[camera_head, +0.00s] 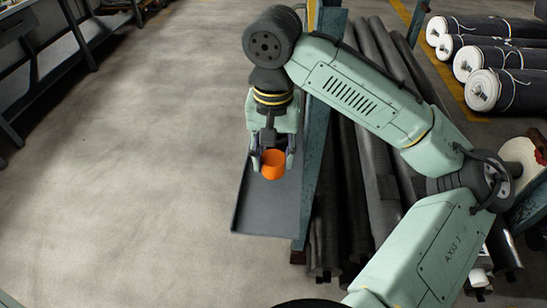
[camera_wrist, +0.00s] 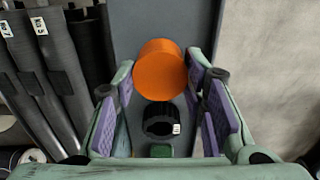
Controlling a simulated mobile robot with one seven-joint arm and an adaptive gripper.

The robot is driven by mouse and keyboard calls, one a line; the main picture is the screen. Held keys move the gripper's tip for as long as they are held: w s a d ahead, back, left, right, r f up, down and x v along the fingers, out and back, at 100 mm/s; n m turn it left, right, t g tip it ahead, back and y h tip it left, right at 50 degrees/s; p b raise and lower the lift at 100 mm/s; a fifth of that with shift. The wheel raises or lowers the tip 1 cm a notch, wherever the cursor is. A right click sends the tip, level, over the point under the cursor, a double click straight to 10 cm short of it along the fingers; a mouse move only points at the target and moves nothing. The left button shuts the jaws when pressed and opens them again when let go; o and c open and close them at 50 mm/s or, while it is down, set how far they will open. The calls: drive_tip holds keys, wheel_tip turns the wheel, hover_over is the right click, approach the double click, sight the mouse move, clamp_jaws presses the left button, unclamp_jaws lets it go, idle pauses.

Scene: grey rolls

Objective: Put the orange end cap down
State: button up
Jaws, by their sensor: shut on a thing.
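The orange end cap (camera_head: 273,165) is a short, bright orange cylinder. My gripper (camera_head: 272,160) is shut on it, with one finger on each side, pointing down. In the wrist view the cap (camera_wrist: 160,69) sits between the purple-padded fingertips of my gripper (camera_wrist: 162,85). The cap is over a flat dark grey tray (camera_head: 265,218). The tray also shows behind the cap in the wrist view (camera_wrist: 135,18). I cannot tell how large the gap between the cap and the tray is. My arm and gripper hide the tray's far part.
A blue-green rack post (camera_head: 308,190) stands along the tray's right side. Long dark rolls (camera_head: 378,170) lean beyond it. Several wrapped grey rolls (camera_head: 500,90) lie at the upper right. A workbench (camera_head: 60,50) stands at the upper left. The floor (camera_head: 130,190) left of the tray is clear.

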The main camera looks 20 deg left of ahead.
sight(273, 154)
drive_tip(key=shift+w+a, duration=0.15)
drive_tip(key=shift+w, duration=0.15)
drive_tip(key=shift+w+a+f, duration=0.1)
drive_tip(key=shift+w+f, duration=0.05)
drive_tip(key=shift+f, duration=0.8)
drive_tip(key=shift+w+f, duration=0.15)
drive_tip(key=shift+f, duration=0.75)
drive_tip(key=o, duration=0.9)
wheel_tip(273, 154, up, 12)
drive_tip(key=shift+r+p, duration=0.1)
drive_tip(key=shift+p, duration=0.2)
